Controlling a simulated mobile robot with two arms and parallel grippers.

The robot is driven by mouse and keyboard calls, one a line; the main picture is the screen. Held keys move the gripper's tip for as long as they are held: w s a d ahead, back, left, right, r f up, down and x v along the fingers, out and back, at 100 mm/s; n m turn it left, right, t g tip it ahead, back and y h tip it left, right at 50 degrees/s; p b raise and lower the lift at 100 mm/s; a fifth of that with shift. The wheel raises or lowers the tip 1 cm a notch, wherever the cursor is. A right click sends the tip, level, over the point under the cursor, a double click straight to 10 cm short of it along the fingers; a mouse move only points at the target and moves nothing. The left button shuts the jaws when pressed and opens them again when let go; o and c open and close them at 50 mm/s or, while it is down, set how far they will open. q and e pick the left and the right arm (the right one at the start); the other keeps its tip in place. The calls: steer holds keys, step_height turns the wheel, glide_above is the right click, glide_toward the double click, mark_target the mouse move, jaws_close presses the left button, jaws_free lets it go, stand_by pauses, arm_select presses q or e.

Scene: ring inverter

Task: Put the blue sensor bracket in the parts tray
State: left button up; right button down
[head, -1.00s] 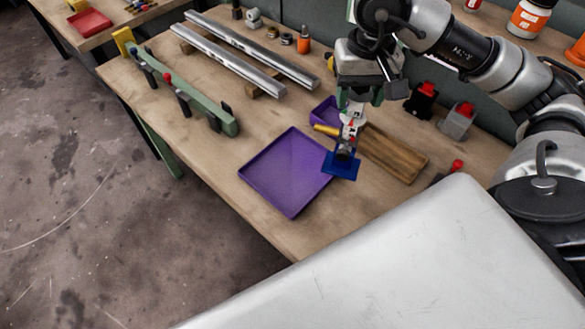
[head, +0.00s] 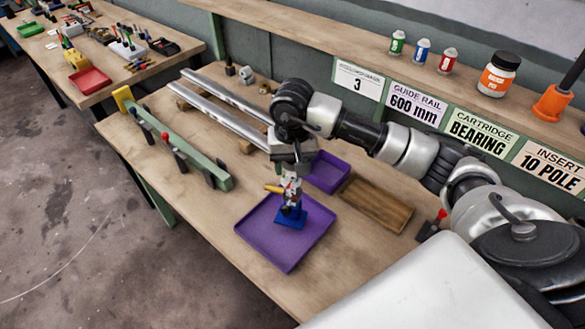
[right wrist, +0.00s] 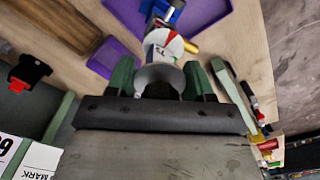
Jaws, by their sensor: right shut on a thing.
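The blue sensor bracket (head: 290,218) hangs below my right gripper (head: 291,172), at the lower end of a white, red-marked part with a yellow piece. It is over the large purple tray (head: 262,238), toward its upper right; I cannot tell if it touches the tray floor. In the right wrist view the green fingers of my right gripper (right wrist: 160,80) are shut around the white part, with the blue bracket (right wrist: 172,6) beyond, partly hidden. The large purple tray also shows there (right wrist: 208,10). My left gripper is out of view.
A small purple tray (head: 328,174) and a brown wooden tray (head: 376,203) stand close to the right. Metal rails (head: 224,108) and a green fixture (head: 178,146) lie to the left. A shelf with jars (head: 498,75) runs behind. The bench front is clear.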

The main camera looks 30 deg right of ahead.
mark_target(291, 194)
step_height(291, 194, down, 3)
steer(key=shift+r+p, duration=0.1)
steer(key=shift+p, duration=0.25)
steer(key=shift+c, duration=2.1)
jaws_free()
steer(key=shift+s, duration=0.1)
